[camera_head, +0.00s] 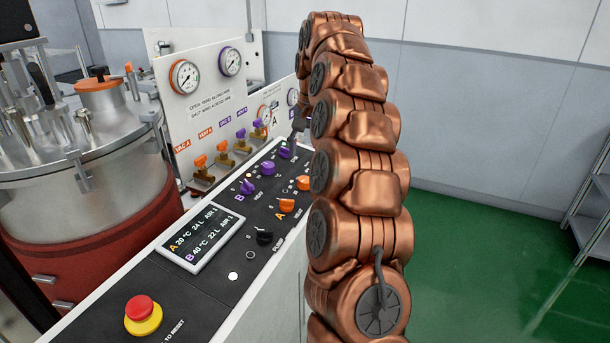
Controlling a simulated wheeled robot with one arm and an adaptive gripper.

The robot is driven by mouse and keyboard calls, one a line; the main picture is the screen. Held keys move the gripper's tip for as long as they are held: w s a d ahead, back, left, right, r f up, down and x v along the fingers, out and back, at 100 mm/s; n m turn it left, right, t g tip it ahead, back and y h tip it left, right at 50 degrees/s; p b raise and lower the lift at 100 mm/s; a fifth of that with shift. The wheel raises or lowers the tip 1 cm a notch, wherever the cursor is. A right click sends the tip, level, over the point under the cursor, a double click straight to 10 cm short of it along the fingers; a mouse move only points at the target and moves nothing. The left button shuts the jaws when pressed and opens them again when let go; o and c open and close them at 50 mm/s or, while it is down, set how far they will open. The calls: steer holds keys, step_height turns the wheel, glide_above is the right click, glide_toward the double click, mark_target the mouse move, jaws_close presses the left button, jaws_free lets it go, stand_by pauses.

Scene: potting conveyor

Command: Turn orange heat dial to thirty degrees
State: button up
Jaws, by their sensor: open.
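Two orange dials stand on the black sloped control panel. The nearer orange dial (287,205) sits beside an orange letter A, and small print near it seems to read HEAT. The farther orange dial (303,183) is partly behind my arm. The dials' scale marks are too small to read. The display (201,240) reads A 20 °C, 24 L, AIR 1 and B 40 °C, 22 L, AIR 1. My gripper (299,123) is small and dark, pointing down over the far end of the panel, apart from both orange dials. It is open, and its fingertips are hard to make out.
Purple dials (268,168) form the row left of the orange ones. A black knob (264,237) and a red emergency button (140,308) are nearer. Orange and purple valves (222,147) and gauges (185,77) stand behind.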

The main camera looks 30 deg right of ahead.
mark_target(304, 179)
steer(key=shift+w+a+f+p, duration=0.15)
steer(key=shift+f+p, duration=0.5)
steer(key=shift+f, duration=1.3)
steer(key=shift+w+a+f+p, duration=0.15)
steer(key=shift+f+p, duration=0.5)
steer(key=shift+f, duration=1.3)
steer(key=shift+d, duration=0.1)
steer(key=c, duration=1.2)
